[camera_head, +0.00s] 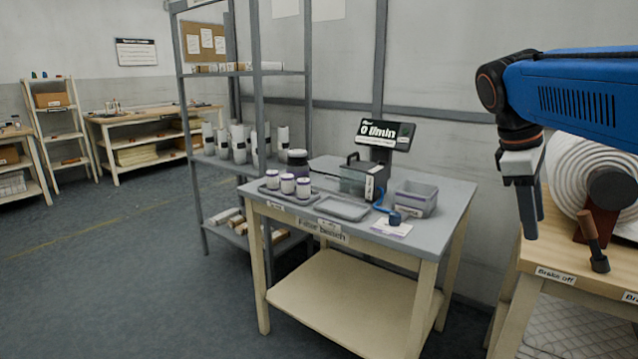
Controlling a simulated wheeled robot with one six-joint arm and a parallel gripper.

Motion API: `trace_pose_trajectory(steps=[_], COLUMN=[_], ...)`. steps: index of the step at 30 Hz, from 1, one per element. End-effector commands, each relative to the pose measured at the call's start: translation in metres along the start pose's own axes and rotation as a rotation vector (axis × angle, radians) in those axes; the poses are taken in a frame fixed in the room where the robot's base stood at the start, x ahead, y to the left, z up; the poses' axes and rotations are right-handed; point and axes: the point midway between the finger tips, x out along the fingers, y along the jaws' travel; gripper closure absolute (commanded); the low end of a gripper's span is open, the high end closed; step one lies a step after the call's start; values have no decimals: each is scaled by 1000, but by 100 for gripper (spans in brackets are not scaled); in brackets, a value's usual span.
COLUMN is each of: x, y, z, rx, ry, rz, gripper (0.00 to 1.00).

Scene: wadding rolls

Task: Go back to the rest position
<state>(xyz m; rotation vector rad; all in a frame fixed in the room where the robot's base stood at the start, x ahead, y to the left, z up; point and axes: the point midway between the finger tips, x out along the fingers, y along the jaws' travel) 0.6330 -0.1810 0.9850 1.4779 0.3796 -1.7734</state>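My gripper (531,213) hangs from the dark wrist of my blue arm at the right of the view.
The filter bench (447,203) stands left of my gripper, with several white jars (287,184), a grey tray (342,208), a bin (416,198) and a display (385,133). A large white roll (567,170) sits on the wooden stand (535,256) at right. Open floor (120,270) lies left.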

Motion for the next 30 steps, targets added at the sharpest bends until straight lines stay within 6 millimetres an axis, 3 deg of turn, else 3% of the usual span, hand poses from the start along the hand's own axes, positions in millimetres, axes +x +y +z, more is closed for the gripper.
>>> trace_pose_trajectory(steps=[3, 18, 24, 30], x=[23, 128, 159, 169], y=[-37, -183, -219, -230], z=[-3, -27, -34, -37], rx=[107, 637, 799, 853], ry=[86, 445, 532, 559], rz=[7, -97, -160, -184], gripper=[61, 61, 61, 61])
